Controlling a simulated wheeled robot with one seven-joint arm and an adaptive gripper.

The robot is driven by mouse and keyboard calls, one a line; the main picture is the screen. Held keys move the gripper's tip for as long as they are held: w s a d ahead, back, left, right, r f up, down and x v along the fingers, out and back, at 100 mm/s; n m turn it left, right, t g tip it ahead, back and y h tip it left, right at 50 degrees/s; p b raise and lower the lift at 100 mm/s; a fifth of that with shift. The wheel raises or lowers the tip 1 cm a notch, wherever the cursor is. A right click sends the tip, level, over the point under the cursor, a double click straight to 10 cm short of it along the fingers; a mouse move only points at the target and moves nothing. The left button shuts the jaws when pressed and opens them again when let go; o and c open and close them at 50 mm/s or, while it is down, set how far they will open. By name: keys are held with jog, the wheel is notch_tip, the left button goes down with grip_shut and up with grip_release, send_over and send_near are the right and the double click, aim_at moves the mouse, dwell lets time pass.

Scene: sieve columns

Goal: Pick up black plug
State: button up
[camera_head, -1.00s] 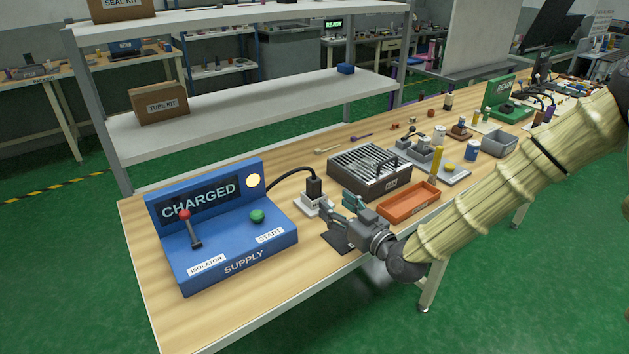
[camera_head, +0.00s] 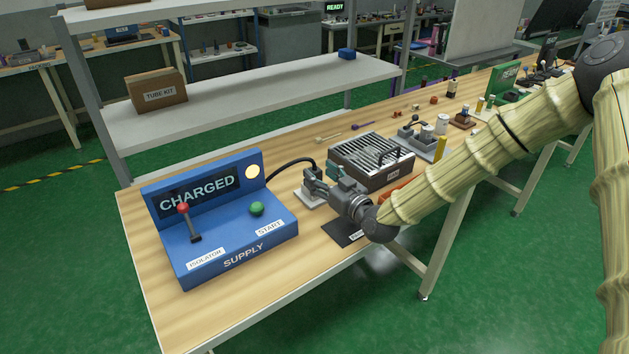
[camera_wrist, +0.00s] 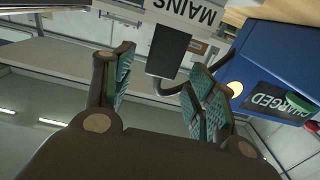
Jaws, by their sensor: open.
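The black plug (camera_wrist: 167,50) shows in the wrist view, set against a white block labelled MAINS (camera_wrist: 186,10), with a black cable running from it. My gripper (camera_wrist: 160,90) is open, and its two green-padded fingers lie on either side of the plug, with space between pads and plug. The cable curves from there to the box.
The blue SUPPLY box (camera_head: 221,228) reads CHARGED and has a red-knobbed lever and a green button. A dark grill-topped box (camera_head: 371,163) stands close to my gripper's right. A black mat (camera_head: 343,234) lies in front. Wood is bare left of the supply box's front edge.

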jog(key=shift+x, duration=1.6)
jog(key=c, duration=1.1)
jog(key=shift+r, duration=0.1)
